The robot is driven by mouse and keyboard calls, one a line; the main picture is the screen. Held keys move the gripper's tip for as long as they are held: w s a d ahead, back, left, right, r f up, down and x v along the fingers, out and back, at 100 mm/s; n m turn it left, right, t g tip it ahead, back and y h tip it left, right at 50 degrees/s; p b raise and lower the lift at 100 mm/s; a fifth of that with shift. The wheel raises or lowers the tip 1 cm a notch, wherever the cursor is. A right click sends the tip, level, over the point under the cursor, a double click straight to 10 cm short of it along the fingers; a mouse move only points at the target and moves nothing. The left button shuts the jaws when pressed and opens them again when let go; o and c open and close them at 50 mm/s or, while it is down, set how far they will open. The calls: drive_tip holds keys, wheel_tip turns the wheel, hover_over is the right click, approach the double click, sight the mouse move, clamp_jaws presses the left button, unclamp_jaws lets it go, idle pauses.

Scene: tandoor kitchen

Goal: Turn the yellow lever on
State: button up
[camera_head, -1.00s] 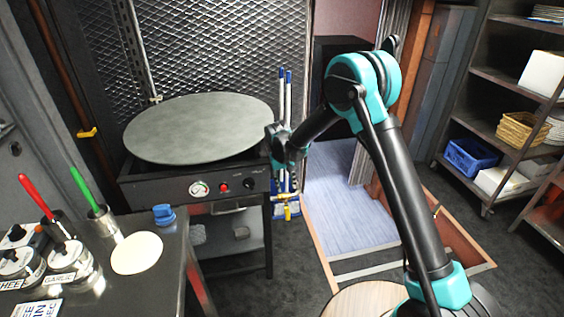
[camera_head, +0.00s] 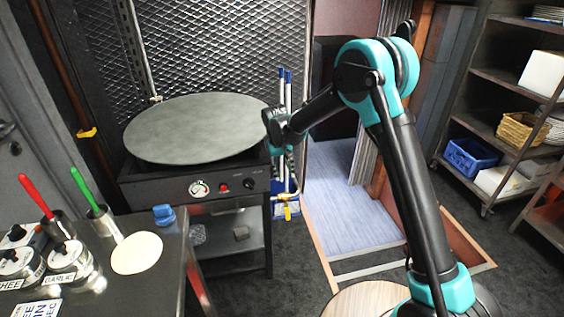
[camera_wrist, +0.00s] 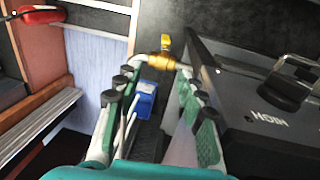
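A brass valve (camera_wrist: 158,62) with a small yellow lever (camera_wrist: 165,40) shows at the top centre of the wrist view, beside the cooker's dark side. In the head view, a yellow piece (camera_head: 287,211) shows low at the right side of the griddle stand, below my gripper. My gripper (camera_wrist: 152,82) is open and empty. Its two fingers stand apart, and the valve appears beyond the gap between their tips, seemingly not touched. In the head view, my gripper (camera_head: 279,160) hangs at the griddle's right edge, and its fingertips are hard to make out.
The round griddle (camera_head: 195,128) stands close left of my gripper, with a gauge and knobs on its front. Another yellow handle (camera_head: 87,132) is on the copper pipe at the far left. A blue object (camera_wrist: 146,88) and poles (camera_head: 288,90) stand close by. A steel counter (camera_head: 165,270) is front left.

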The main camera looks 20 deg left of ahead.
drive_tip(key=shift+s+a+r, duration=0.1)
drive_tip(key=shift+a+r, duration=0.05)
drive_tip(key=shift+r, duration=1.25)
drive_tip(key=shift+s+a+r, duration=0.1)
drive_tip(key=shift+a+r, duration=0.05)
drive_tip(key=shift+r, duration=1.2)
